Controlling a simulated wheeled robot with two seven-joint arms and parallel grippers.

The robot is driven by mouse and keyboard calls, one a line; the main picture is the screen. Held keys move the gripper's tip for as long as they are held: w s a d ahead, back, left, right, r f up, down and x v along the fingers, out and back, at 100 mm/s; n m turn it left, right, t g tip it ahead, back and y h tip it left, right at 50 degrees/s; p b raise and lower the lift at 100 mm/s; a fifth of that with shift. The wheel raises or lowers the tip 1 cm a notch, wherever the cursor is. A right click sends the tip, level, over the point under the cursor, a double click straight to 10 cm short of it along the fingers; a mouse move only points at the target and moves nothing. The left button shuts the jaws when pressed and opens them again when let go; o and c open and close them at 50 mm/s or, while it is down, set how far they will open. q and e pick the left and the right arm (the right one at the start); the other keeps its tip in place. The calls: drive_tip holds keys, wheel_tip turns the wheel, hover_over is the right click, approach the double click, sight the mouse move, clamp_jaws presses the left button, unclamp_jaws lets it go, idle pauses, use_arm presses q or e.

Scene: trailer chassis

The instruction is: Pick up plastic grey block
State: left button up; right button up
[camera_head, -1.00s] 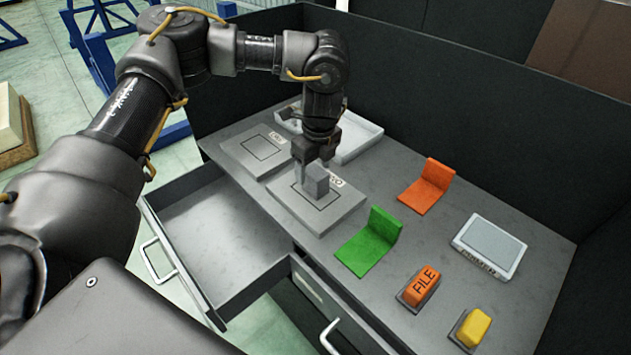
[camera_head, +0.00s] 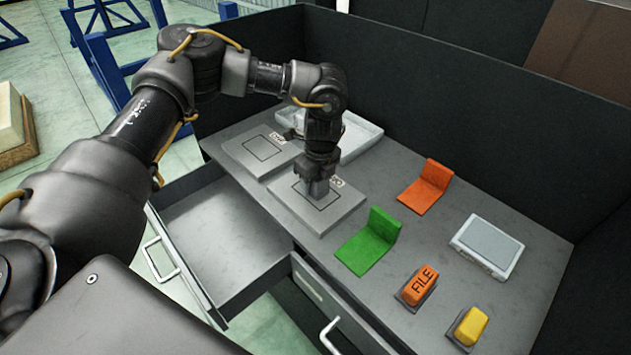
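The grey block (camera_head: 318,188) stands on a square grey plate (camera_head: 334,216) with a marked outline, near the middle of the desk. My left gripper (camera_head: 317,176) points straight down over the block, with its fingers around the block's upper part. The gripper hides the top of the block. I cannot tell whether the fingers press on it or are still apart from it. My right gripper is not in view.
A second marked plate (camera_head: 246,156) and a pale tray (camera_head: 372,131) lie behind. Green (camera_head: 366,243) and orange (camera_head: 424,190) angled pieces, a white-framed panel (camera_head: 487,246), an orange FILE block (camera_head: 421,283) and a yellow block (camera_head: 472,326) stand to the right. An open drawer (camera_head: 222,243) is at left.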

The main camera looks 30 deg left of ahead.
use_arm(q)
drive_tip(key=c, duration=0.8)
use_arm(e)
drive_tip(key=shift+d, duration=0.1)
use_arm(q)
drive_tip(key=shift+o, duration=0.2)
drive_tip(key=shift+r, duration=0.15)
drive_tip(key=shift+r, duration=0.2)
wheel_tip(320, 180, up, 2)
drive_tip(key=shift+r+b, duration=0.1)
drive_tip(key=shift+b, duration=0.45)
drive_tip(key=s+r, duration=1)
drive_tip(key=s, duration=0.4)
drive_tip(key=shift+a+b, duration=0.2)
drive_tip(key=shift+b, duration=0.25)
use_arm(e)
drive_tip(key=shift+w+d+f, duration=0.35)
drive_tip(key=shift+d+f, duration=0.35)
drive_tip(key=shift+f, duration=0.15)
